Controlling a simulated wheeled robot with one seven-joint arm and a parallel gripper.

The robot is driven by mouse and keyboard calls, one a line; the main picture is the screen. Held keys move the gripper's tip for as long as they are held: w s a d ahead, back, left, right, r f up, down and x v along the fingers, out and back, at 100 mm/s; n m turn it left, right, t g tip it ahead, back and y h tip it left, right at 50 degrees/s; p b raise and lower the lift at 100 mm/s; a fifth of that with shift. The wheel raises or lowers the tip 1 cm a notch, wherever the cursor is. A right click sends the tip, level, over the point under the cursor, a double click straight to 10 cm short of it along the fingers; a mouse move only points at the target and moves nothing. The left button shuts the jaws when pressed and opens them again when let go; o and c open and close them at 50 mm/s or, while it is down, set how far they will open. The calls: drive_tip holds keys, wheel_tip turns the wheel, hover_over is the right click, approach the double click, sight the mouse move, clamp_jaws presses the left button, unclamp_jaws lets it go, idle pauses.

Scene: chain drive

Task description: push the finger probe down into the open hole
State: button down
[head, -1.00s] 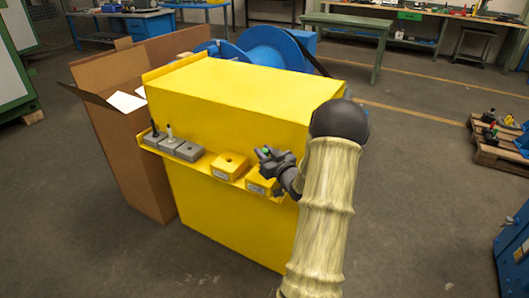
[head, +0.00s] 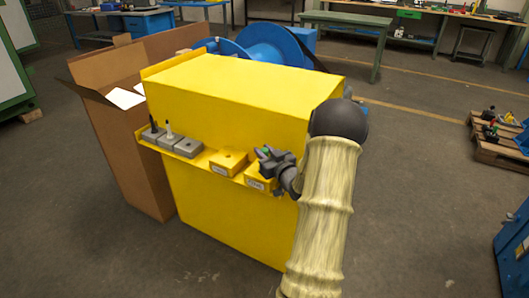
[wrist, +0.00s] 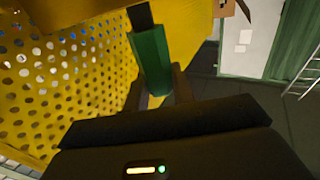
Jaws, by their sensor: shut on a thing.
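My gripper (head: 270,158) is shut on the finger probe, whose green handle (wrist: 150,60) stands between the two fingers in the wrist view. A dark shaft extends from the handle toward the top of that view. In the head view only a small green part of the probe (head: 266,149) shows. My gripper is over the right yellow block (head: 256,182) on the shelf and hides most of its top. The probe's tip and any hole under it are hidden, so I cannot tell whether it is inserted. The left yellow block (head: 222,168) has an open hole on top.
Several grey blocks (head: 187,147) sit at the shelf's left end; a black pin and a pale pin stand in two of them. The yellow cabinet (head: 235,95) rises behind the shelf (head: 205,160). An open cardboard box (head: 125,150) stands at left. The floor in front is clear.

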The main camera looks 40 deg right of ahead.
drive_tip(key=shift+f, duration=0.3)
drive_tip(key=c, duration=1.1)
unclamp_jaws()
drive_tip(key=shift+s, duration=0.1)
drive_tip(key=s+a, duration=0.2)
drive_tip(key=s, duration=1.5)
drive_tip(key=shift+a+p, duration=0.25)
drive_tip(key=shift+p, duration=0.1)
drive_tip(key=shift+w, duration=0.1)
